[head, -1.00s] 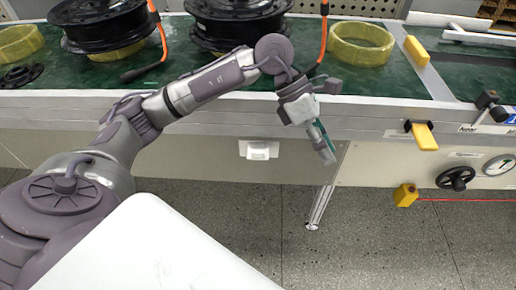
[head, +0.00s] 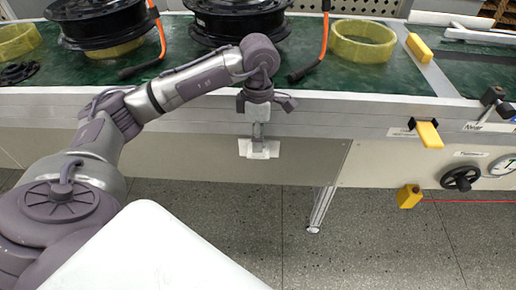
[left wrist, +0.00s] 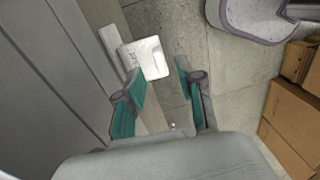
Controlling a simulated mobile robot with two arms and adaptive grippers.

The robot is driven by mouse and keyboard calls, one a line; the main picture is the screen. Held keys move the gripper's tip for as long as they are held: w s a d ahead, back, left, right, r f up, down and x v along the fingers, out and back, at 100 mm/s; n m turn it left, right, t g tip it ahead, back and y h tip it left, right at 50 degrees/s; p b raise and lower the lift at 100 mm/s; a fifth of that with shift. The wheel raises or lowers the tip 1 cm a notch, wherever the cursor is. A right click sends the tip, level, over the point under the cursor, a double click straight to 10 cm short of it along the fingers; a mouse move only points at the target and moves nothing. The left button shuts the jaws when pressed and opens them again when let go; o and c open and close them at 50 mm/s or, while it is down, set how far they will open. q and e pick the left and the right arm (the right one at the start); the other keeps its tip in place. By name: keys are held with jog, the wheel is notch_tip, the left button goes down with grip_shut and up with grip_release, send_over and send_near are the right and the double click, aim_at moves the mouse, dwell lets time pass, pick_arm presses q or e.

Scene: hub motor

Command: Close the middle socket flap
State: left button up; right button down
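The white socket (head: 245,149) sits on the beige front panel below the conveyor edge. Its flap (head: 264,152) shows partly behind my left gripper in the head view. In the left wrist view the flap (left wrist: 146,58) stands out from the socket's plate (left wrist: 110,44), so it looks open. My left gripper (head: 258,138) hangs in front of the socket, and its fingertips are hard to make out there. In the left wrist view the left gripper (left wrist: 158,88) has its teal-padded fingers apart with nothing between them; the flap lies just beyond the fingertips. My right gripper is not in view.
The conveyor edge (head: 330,118) runs above the socket. Black hub motors (head: 238,22) and yellow rings (head: 362,42) stand on the green belt, with orange cables nearby. A yellow handle (head: 428,134) and a black handwheel (head: 460,178) are at the right. Cardboard boxes (left wrist: 292,108) stand beyond.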

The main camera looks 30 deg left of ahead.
pick_arm(q)
jog(key=shift+s+f, duration=0.1)
jog(key=shift+f, duration=1.6)
grip_shut()
